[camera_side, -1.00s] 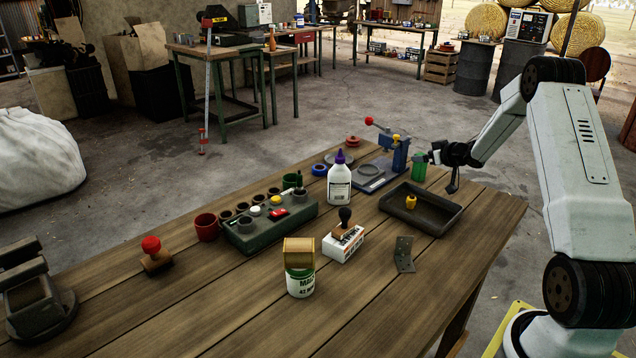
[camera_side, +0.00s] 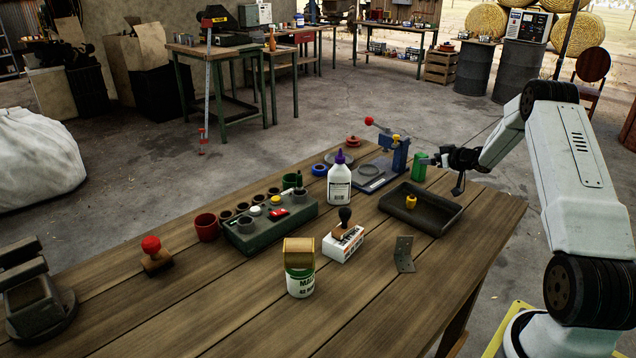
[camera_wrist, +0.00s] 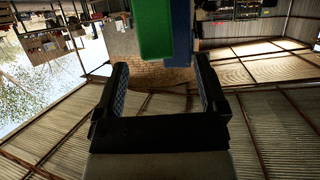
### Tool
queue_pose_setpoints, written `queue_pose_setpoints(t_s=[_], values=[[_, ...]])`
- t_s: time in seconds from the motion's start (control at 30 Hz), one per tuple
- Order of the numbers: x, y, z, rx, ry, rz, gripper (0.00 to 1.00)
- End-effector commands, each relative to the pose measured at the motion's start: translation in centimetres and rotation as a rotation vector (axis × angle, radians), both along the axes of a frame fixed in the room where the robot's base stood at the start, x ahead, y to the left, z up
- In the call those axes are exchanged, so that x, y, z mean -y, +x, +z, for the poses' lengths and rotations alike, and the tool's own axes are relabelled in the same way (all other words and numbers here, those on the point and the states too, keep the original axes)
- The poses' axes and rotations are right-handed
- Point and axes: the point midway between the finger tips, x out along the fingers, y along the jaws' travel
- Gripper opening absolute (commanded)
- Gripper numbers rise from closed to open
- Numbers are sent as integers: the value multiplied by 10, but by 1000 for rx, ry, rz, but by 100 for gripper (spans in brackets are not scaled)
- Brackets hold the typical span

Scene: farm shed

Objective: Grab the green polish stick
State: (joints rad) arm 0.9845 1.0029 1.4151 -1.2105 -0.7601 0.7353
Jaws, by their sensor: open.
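The green polish stick (camera_side: 419,167) stands upright at the far right of the bench, just right of the blue clamp device (camera_side: 400,155). In the wrist view the green stick (camera_wrist: 152,28) shows at the top, ahead of the fingertips, with a blue part beside it. My gripper (camera_side: 434,160) is at the right of the stick in the side view. In the wrist view my gripper (camera_wrist: 160,68) is open, with nothing between its fingers.

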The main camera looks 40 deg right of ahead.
Motion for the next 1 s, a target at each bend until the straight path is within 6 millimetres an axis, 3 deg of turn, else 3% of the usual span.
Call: queue_pose_setpoints(t_s=[0.27,0.8,1.0], values=[[1,4,-2,-1,-1,0,91],[11,42,-18,0,0,0,91],[12,47,-19,0,-1,0,91]])
